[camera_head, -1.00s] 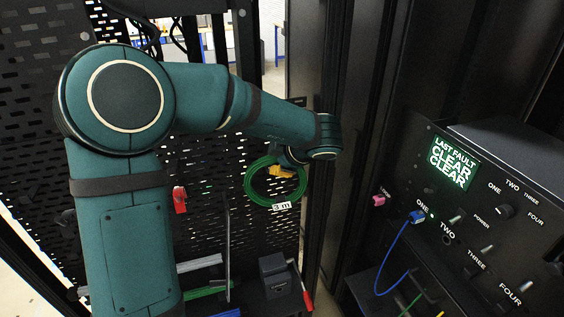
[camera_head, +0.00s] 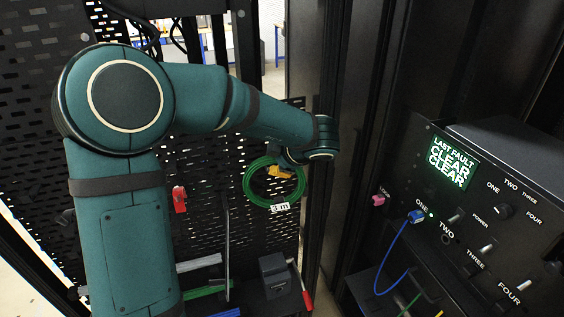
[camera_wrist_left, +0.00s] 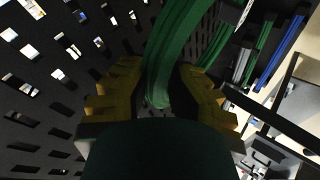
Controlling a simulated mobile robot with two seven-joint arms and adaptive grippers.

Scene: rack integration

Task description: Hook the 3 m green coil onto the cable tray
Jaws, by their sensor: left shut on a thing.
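The green coil (camera_head: 247,186) with a white "3 m" tag (camera_head: 280,207) hangs from my left gripper (camera_head: 281,172) in front of the black perforated panel. The gripper's yellow fingers are shut on the coil's upper part. In the left wrist view the green strands (camera_wrist_left: 178,45) pass between the yellow fingers (camera_wrist_left: 160,92). The cable tray cannot be told apart with certainty from the perforated panels. My right gripper is not in view.
A rack unit (camera_head: 480,235) with a lit display, knobs and a plugged blue cable (camera_head: 391,257) stands at the right. A red-handled tool (camera_head: 303,290), a dark box (camera_head: 275,278) and a red item (camera_head: 179,199) are near the perforated panel (camera_head: 205,235).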

